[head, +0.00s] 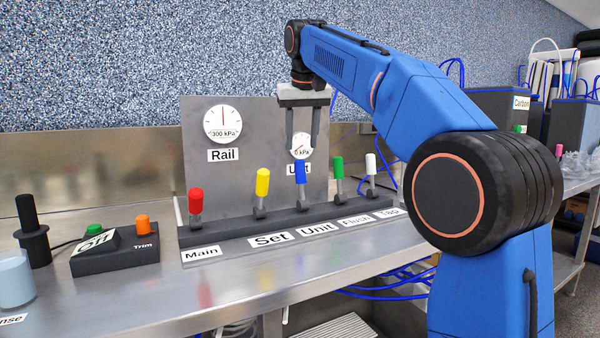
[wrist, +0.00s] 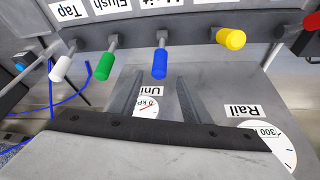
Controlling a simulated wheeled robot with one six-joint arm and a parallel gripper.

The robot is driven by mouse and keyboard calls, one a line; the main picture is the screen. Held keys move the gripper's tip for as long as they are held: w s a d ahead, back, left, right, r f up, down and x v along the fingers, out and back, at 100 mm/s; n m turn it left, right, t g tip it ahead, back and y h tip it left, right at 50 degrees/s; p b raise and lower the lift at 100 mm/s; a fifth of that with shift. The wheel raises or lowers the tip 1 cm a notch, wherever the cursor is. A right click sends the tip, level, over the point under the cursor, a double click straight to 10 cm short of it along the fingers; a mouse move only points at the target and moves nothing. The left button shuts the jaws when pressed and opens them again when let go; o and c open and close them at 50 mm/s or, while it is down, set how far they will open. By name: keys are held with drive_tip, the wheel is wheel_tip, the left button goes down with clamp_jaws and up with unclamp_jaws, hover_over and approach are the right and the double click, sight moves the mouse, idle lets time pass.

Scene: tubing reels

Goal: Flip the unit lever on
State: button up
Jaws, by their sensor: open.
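The unit lever has a blue handle (head: 300,172) and stands about upright behind the Unit label (head: 317,229). It also shows in the wrist view (wrist: 160,63), just beyond the fingertips. My gripper (head: 302,145) is open and empty, pointing down above and around the line of the blue handle. In the wrist view its two fingers (wrist: 158,88) lie either side of the unit gauge. The unit gauge (head: 299,146) is partly hidden by my fingers and reads 0 kPa, while its label is partly covered by the blue handle.
Red (head: 195,201), yellow (head: 262,182), green (head: 338,167) and white (head: 371,164) levers stand in the same row. The back panel (head: 200,130) rises behind them. The Rail gauge (head: 222,123) reads about 300 kPa. A switch box (head: 120,256) sits at left.

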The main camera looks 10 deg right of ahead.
sight(301, 162)
drive_tip(key=x, duration=1.1)
clamp_jaws()
